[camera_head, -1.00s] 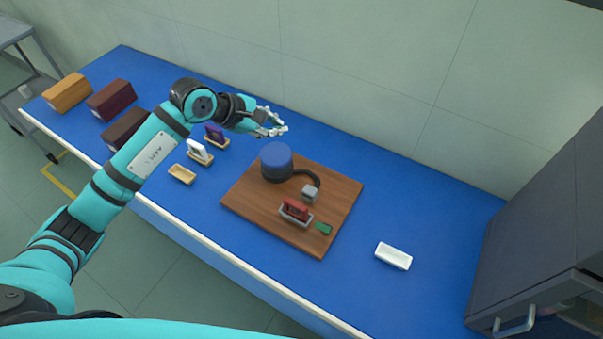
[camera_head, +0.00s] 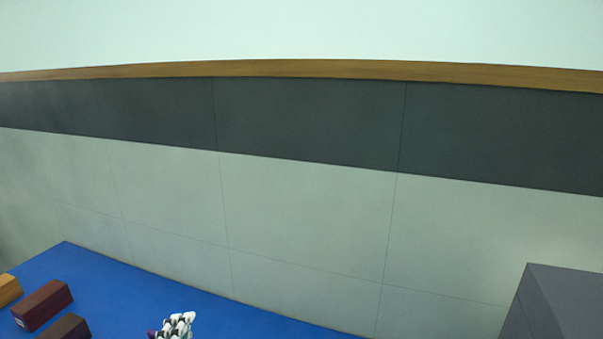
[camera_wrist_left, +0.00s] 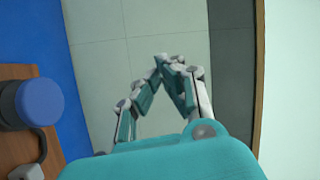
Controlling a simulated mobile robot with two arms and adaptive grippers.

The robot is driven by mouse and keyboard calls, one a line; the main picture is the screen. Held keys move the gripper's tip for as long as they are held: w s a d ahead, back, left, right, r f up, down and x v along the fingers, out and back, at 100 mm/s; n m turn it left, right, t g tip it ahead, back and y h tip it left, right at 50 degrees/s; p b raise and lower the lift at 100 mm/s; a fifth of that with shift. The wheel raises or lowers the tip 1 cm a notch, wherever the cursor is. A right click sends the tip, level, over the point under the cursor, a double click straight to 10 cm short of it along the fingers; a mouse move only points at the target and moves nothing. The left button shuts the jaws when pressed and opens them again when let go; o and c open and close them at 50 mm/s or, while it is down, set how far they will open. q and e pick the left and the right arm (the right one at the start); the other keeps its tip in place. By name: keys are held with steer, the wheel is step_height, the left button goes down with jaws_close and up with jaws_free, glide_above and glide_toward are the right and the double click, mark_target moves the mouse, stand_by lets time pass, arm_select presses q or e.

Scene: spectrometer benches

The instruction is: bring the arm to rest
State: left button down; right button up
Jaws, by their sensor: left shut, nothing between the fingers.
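My left gripper (camera_head: 176,324) shows at the bottom edge of the head view, over the blue bench. Its fingers also show in the left wrist view (camera_wrist_left: 165,62), with the tips together and nothing between them. The rest of the left arm is below the head picture. In the left wrist view the gripper points toward the wall and is clear of the bench things. My right gripper is in neither view.
The blue bench (camera_head: 120,283) runs along the panelled wall (camera_head: 300,215). Dark red and brown boxes (camera_head: 42,306) stand at its left end. A grey cabinet (camera_head: 565,300) stands at the right. The left wrist view shows a blue-topped device (camera_wrist_left: 40,102) on a wooden board (camera_wrist_left: 22,150).

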arm_select(q)
steer(key=s+f+n+g, duration=0.3)
steer(key=s+f+g, duration=0.1)
steer(key=s+f, duration=0.1)
steer(key=s+a+f+n+g, duration=0.1)
steer(key=s+f+n+g, duration=0.3)
steer(key=s+f, duration=0.2)
steer(key=s+f+n+g, duration=0.3)
steer(key=s+f+n, duration=0.1)
steer(key=f, duration=0.3)
steer(key=shift+s+a+f+g+y, duration=0.2)
steer(key=shift+s, duration=0.2)
steer(key=shift+s+a+f+g+y, duration=0.2)
steer(key=shift+s, duration=0.15)
steer(key=s+d+f+n+g+h, duration=0.2)
steer(key=s+d+f+g, duration=0.1)
steer(key=s, duration=0.5)
step_height(320, 180, down, 28)
steer(key=s+g+b, duration=0.1)
steer(key=s+g, duration=0.1)
steer(key=s, duration=0.1)
steer(key=s+a+f+g+b, duration=0.1)
steer(key=s+a+f, duration=0.2)
steer(key=s+f, duration=1.3)
steer(key=shift+f, duration=0.25)
